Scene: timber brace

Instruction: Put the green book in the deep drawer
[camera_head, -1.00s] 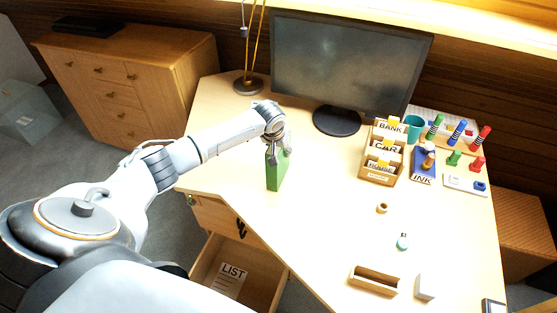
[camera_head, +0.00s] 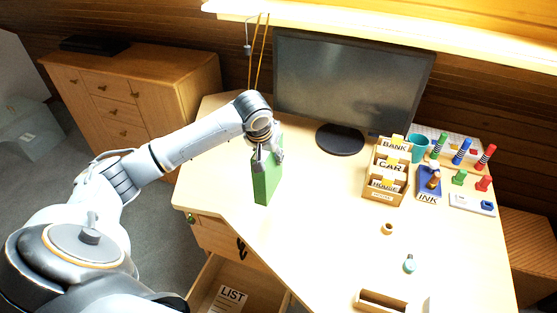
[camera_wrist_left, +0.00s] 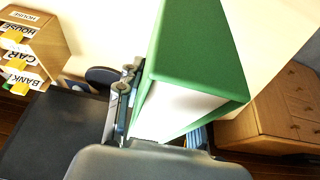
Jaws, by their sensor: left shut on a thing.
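The green book (camera_head: 267,180) is upright in the head view, at the left part of the desk. My left gripper (camera_head: 266,156) is shut on its upper part. In the left wrist view the book (camera_wrist_left: 200,50) fills the middle, its white pages toward the camera, with the gripper (camera_wrist_left: 160,128) around it. I cannot tell whether its lower edge touches the desk. The open deep drawer (camera_head: 262,283) is below the desk's front left edge. A paper marked LIST (camera_head: 229,299) lies inside it. My right gripper is not in view.
A card sorter (camera_head: 385,175), ink pad (camera_head: 428,184) and stamps are at the right. A small ring (camera_head: 387,229) and bulb-like item (camera_head: 409,264) lie nearer. The desk's middle is clear.

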